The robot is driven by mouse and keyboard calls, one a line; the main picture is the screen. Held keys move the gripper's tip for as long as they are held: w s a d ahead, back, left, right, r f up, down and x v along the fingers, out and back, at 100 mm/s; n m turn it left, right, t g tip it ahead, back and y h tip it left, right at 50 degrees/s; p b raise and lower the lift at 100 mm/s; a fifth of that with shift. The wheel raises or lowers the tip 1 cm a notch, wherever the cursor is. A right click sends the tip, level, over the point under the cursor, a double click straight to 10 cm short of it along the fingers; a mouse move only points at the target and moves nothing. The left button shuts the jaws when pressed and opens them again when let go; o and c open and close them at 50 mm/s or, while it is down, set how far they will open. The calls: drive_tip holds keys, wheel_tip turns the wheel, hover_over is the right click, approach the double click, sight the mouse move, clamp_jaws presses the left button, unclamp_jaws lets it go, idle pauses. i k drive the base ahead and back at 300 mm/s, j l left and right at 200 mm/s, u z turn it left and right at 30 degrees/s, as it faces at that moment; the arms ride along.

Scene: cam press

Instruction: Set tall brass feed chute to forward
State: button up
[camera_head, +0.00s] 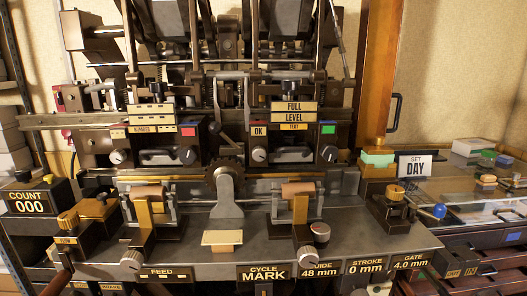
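I cannot tell for certain which part is the tall brass feed chute. A brass-coloured upright piece (142,214) stands at the left of the press bed, below a copper-toned roller. A similar brass upright (300,210) stands at the right of the bed, below another roller. A FEED plate (163,274) is on the front edge, below the left upright; its small reading is not legible. No forward mark is legible. My gripper is not in view.
The press has a grey bed (195,255) with a small cream-topped block (222,238) in the middle. Knobs and levers project along its front. A COUNT box (30,200) is at the left.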

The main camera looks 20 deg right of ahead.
sight(380, 21)
drive_tip(key=i+l+u, duration=0.25)
drive_tip(key=l, duration=1.55)
drive_tip(key=k+l+u, duration=0.25)
drive_tip(key=l, duration=1.55)
drive_tip(key=i+l, duration=0.05)
drive_tip(key=i, duration=0.1)
